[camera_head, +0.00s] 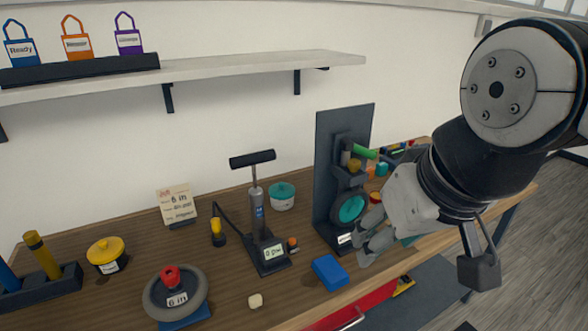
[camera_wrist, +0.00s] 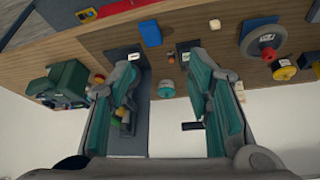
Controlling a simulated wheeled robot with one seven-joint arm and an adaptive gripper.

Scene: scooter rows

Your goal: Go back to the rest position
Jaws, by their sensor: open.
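My gripper (camera_head: 372,238) is at the right of the head view, in front of the dark upright panel (camera_head: 331,150) and above the right part of the bench. Its fingers point left and down, and part of the panel's lower end is hidden behind them. In the wrist view my gripper (camera_wrist: 160,68) shows two fingers with teal pads spread wide apart, with nothing between them. The blue block (camera_head: 330,272) lies on the bench just left of the fingers and apart from them; it also shows in the wrist view (camera_wrist: 150,33).
The wooden bench (camera_head: 235,298) carries a pump with a gauge (camera_head: 268,252), a grey wheel (camera_head: 160,310), a yellow-lidded jar (camera_head: 106,258) and a teal-lidded jar (camera_head: 282,200). A shelf (camera_head: 250,66) with small bags runs above. A red drawer (camera_head: 350,312) is below the bench's front edge.

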